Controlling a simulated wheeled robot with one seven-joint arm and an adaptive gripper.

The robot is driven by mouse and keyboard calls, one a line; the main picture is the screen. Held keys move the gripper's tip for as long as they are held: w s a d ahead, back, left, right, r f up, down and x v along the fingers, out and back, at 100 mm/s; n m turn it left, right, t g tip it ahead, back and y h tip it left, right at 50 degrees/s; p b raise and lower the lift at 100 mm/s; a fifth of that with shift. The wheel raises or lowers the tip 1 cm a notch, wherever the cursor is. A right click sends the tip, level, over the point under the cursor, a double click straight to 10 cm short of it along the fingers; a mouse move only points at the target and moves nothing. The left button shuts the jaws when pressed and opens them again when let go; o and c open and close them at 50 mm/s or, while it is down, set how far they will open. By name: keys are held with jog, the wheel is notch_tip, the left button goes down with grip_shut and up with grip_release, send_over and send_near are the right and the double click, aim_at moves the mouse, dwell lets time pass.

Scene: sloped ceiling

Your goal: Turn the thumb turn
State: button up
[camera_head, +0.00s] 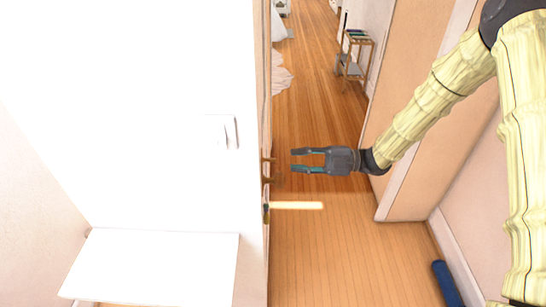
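My gripper (295,160) is open and empty in the middle of the view. Its two dark fingers with teal inner sides point left, one above the other. Left of the fingertips, small brown hardware (267,170) sits along the narrow edge of a white door or wall panel, with a small gap visible between them. Just below is a small dark fitting (266,211) on the same edge. A glowing pale yellow bar (296,205) extends right from beside it, below my gripper. I cannot tell which of these small pieces is the thumb turn.
A white switch plate (222,131) and a white shelf or table (160,265) are at left. A tan door panel (420,80) stands at right. A wooden floor (320,240) runs through the opening to a small shelf stand (354,55). A blue roll (447,284) lies lower right.

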aim_at(273, 159)
jog(key=a+p, duration=0.2)
jog(key=a, duration=0.5)
jog(key=shift+a, duration=0.35)
grip_shut()
